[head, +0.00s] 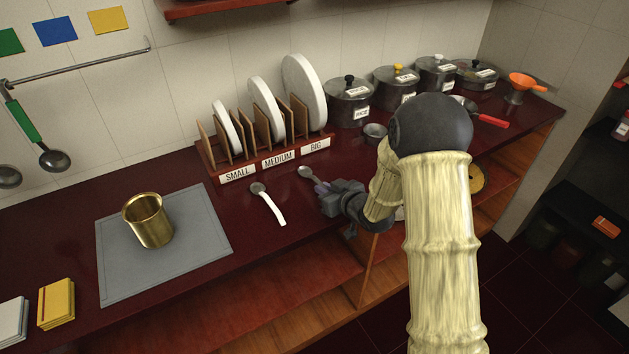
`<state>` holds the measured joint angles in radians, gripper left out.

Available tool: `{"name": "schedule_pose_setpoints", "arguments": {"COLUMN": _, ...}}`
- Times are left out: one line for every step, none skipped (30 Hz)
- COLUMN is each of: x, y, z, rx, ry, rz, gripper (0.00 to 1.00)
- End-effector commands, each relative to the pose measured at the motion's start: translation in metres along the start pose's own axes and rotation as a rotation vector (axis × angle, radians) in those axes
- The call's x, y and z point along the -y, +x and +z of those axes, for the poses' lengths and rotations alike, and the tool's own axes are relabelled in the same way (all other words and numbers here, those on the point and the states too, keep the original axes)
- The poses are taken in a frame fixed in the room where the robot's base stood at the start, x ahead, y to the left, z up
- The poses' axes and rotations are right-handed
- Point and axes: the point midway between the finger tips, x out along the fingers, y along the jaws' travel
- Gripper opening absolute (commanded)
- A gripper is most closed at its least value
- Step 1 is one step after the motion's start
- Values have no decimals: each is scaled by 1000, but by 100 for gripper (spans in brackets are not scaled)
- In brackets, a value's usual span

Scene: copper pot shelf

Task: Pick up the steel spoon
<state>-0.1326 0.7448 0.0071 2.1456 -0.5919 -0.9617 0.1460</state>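A steel spoon (305,172) lies on the dark red counter, its grey bowl pointing up and left. Its handle runs down and right toward my gripper (321,189), which hides most of it. My gripper is low at the counter, over or beside the handle; I cannot tell if the fingers touch it or are closed on it. A second spoon with a white handle (268,203) lies to the left, apart from my gripper.
A plate rack (238,172) labelled SMALL, MEDIUM and BIG stands behind the spoons. A brass pot (150,222) stands on a grey mat (205,255) at left. A small metal cup (375,133) and lidded pots (349,104) stand behind my arm. The counter's front edge is close to my gripper.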

Motion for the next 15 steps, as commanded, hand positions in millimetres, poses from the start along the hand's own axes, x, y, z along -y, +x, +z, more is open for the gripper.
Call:
{"name": "schedule_pose_setpoints", "arguments": {"x": 0, "y": 0, "z": 0, "rx": 0, "ry": 0, "rz": 0, "gripper": 2}}
{"name": "schedule_pose_setpoints", "arguments": {"x": 0, "y": 0, "z": 0, "rx": 0, "ry": 0, "rz": 0, "gripper": 0}}
{"name": "schedule_pose_setpoints", "arguments": {"x": 0, "y": 0, "z": 0, "rx": 0, "ry": 0, "rz": 0, "gripper": 0}}
{"name": "schedule_pose_setpoints", "arguments": {"x": 0, "y": 0, "z": 0, "rx": 0, "ry": 0, "rz": 0, "gripper": 0}}
{"name": "schedule_pose_setpoints", "arguments": {"x": 0, "y": 0, "z": 0, "rx": 0, "ry": 0, "rz": 0, "gripper": 0}}
{"name": "schedule_pose_setpoints", "arguments": {"x": 0, "y": 0, "z": 0, "rx": 0, "ry": 0, "rz": 0, "gripper": 0}}
{"name": "schedule_pose_setpoints", "arguments": {"x": 0, "y": 0, "z": 0, "rx": 0, "ry": 0, "rz": 0, "gripper": 0}}
{"name": "schedule_pose_setpoints", "arguments": {"x": 0, "y": 0, "z": 0, "rx": 0, "ry": 0, "rz": 0, "gripper": 0}}
{"name": "schedule_pose_setpoints", "arguments": {"x": 0, "y": 0, "z": 0, "rx": 0, "ry": 0, "rz": 0, "gripper": 0}}
{"name": "schedule_pose_setpoints", "arguments": {"x": 0, "y": 0, "z": 0, "rx": -1, "ry": 0, "rz": 0, "gripper": 0}}
{"name": "schedule_pose_setpoints", "arguments": {"x": 0, "y": 0, "z": -1, "rx": -1, "ry": 0, "rz": 0, "gripper": 0}}
{"name": "schedule_pose_setpoints", "arguments": {"x": 0, "y": -1, "z": -2, "rx": -1, "ry": 0, "rz": 0, "gripper": 0}}
{"name": "schedule_pose_setpoints", "arguments": {"x": 0, "y": -2, "z": -4, "rx": -2, "ry": -1, "rz": 0, "gripper": 0}}
{"name": "schedule_pose_setpoints", "arguments": {"x": 0, "y": -2, "z": -6, "rx": -3, "ry": -1, "rz": 0, "gripper": 0}}
{"name": "schedule_pose_setpoints", "arguments": {"x": 0, "y": -4, "z": -9, "rx": -3, "ry": 0, "rz": 0, "gripper": 0}}
